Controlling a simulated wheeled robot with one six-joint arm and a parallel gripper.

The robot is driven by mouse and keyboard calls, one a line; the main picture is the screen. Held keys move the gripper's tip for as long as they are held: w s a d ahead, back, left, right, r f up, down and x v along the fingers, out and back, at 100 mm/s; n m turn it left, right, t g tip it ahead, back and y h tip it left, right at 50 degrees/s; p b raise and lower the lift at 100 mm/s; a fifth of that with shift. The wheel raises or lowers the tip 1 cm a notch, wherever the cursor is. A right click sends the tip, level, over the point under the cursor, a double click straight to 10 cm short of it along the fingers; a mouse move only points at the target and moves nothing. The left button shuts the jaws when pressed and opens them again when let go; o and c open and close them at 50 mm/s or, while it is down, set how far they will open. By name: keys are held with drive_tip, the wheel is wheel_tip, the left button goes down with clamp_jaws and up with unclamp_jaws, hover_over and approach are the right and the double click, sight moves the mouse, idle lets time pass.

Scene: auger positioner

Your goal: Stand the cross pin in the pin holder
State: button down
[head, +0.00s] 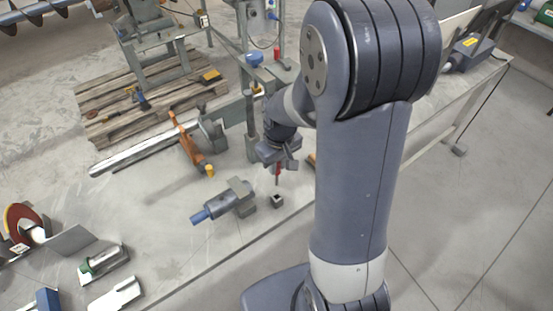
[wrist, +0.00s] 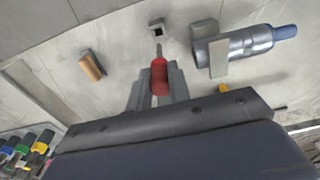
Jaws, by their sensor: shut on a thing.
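The cross pin has a red grip (head: 277,170) and a thin steel shaft. My gripper (head: 279,157) is shut on the red grip, and the shaft points down. In the wrist view the red grip (wrist: 159,76) sits between the fingers (wrist: 158,88), its shaft towards the pin holder. The pin holder is a small square block with a dark opening (head: 277,201), standing on the bench. It also shows at the top of the wrist view (wrist: 157,29). In the head view the shaft tip appears above the holder, with a small gap between them.
A grey tool with a blue end (head: 225,202) lies just left of the holder. An orange clamp-like part (head: 187,145) and a long steel bar (head: 150,148) lie farther back. A wooden-handled piece (wrist: 91,66) lies left in the wrist view. The bench in front of the holder is clear.

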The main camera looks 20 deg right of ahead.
sight(278, 171)
drive_tip(key=shift+f+b, duration=2.5)
drive_tip(key=shift+f, duration=0.4)
drive_tip(key=shift+f+b, duration=2.45)
drive_tip(key=shift+f, duration=0.35)
drive_tip(key=c, duration=1.2)
unclamp_jaws()
drive_tip(key=shift+c, duration=0.2)
drive_tip(key=r, duration=1.1)
drive_tip(key=shift+s+d, duration=0.15)
drive_tip(key=shift+s, duration=0.25)
drive_tip(key=shift+f, duration=0.1)
